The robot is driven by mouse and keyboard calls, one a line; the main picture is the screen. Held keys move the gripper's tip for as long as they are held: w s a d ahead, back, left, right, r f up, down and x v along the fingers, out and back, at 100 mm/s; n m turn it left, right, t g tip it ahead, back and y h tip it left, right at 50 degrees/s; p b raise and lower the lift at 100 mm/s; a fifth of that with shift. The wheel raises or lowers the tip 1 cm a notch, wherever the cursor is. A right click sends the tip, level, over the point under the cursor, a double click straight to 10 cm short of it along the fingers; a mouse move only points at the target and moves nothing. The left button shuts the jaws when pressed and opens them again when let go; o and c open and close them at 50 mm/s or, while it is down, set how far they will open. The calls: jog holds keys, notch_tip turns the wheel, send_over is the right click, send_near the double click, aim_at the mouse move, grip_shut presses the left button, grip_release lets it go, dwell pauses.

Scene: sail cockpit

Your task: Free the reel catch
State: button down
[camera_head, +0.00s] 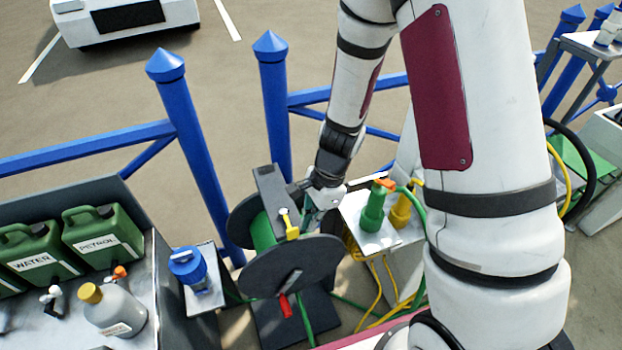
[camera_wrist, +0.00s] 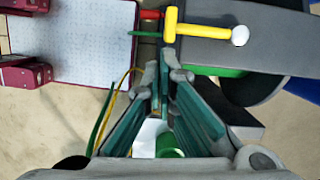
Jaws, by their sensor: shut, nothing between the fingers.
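The hose reel (camera_head: 292,265) stands in the middle of the head view, with dark grey discs and green hose between them. A yellow catch (camera_head: 292,229) with a white knob sits at its top. In the wrist view the yellow T-shaped catch (camera_wrist: 205,31) lies across a grey bar, its white knob (camera_wrist: 239,35) at the right end. My gripper (camera_head: 314,212) is just right of the catch in the head view. In the wrist view my gripper (camera_wrist: 165,68) is shut and empty, its tips just below the catch's crossbar. Whether they touch it is unclear.
Green and yellow bottles (camera_head: 373,208) stand on a white box close right of my gripper. A blue-capped container (camera_head: 188,268) is on a small stand left of the reel. Green cans (camera_head: 100,236) and a grey bottle (camera_head: 115,309) occupy the left bench. Blue fence posts (camera_head: 272,100) rise behind.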

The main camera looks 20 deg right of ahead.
jog(key=shift+a, duration=0.15)
dwell(0.5)
jog(key=d+r, duration=0.6)
jog(key=r, duration=0.3)
jog(key=shift+w+d+r+b, duration=0.15)
jog(key=shift+d+r+b, duration=0.1)
jog(key=shift+r+b, duration=0.1)
dwell(0.3)
